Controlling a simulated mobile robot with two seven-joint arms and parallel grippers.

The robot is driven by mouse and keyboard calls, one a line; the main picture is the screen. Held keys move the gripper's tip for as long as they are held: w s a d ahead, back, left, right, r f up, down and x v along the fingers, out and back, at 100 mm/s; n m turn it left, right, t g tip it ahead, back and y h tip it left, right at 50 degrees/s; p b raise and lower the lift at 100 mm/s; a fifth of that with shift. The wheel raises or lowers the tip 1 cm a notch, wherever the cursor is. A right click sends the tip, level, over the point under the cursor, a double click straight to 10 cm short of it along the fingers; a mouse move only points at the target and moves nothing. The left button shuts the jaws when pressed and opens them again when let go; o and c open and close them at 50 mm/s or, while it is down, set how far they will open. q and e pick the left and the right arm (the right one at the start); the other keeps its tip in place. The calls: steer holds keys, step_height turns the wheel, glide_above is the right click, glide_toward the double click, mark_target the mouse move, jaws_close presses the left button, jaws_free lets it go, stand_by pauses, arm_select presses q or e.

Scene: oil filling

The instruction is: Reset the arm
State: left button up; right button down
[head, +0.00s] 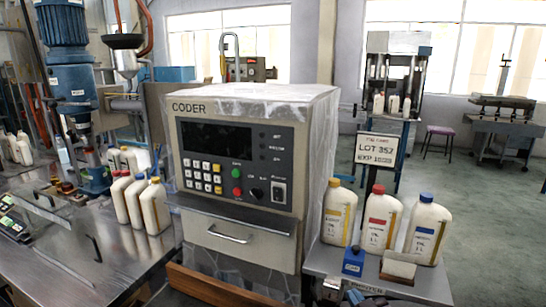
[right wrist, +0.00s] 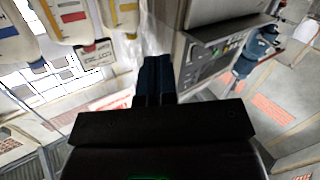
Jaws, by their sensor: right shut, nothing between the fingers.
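My right gripper (right wrist: 155,65) shows in the right wrist view with its dark blue fingers together and nothing between them. In that upside-down view it points between the bottles at upper left and the coder (right wrist: 215,50) at right, touching neither as far as I can see. In the head view, dark parts at the bottom edge near the side shelf are too cut off to name surely. My left gripper is not in view.
The coder (head: 240,135) stands in the middle. Right of it, a shelf (head: 425,285) holds yellow-, red- and blue-capped bottles (head: 380,225), a blue block (head: 353,262) and a pale block (head: 398,267). A lot sign (head: 375,150) stands behind. More bottles (head: 153,207) stand on the left bench (head: 60,270).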

steer(key=s+d+f+m+g+h, duration=0.1)
steer(key=s+d+f, duration=0.2)
steer(key=s+f, duration=0.2)
steer(key=s+d+f+m+g+h, duration=0.1)
steer(key=s+d+f+g, duration=0.1)
steer(key=s+f, duration=0.4)
steer(key=s+d+f+m+g+h, duration=0.1)
steer(key=s+d+f, duration=0.3)
steer(key=s, duration=0.7)
steer(key=shift+s+d+f+m+g+h, duration=0.15)
steer(key=shift+s+f+m, duration=0.1)
steer(key=shift+f, duration=0.4)
steer(key=shift+s+d+f+m+g+h, duration=0.15)
steer(key=shift+f+m, duration=0.1)
steer(key=shift+f, duration=0.35)
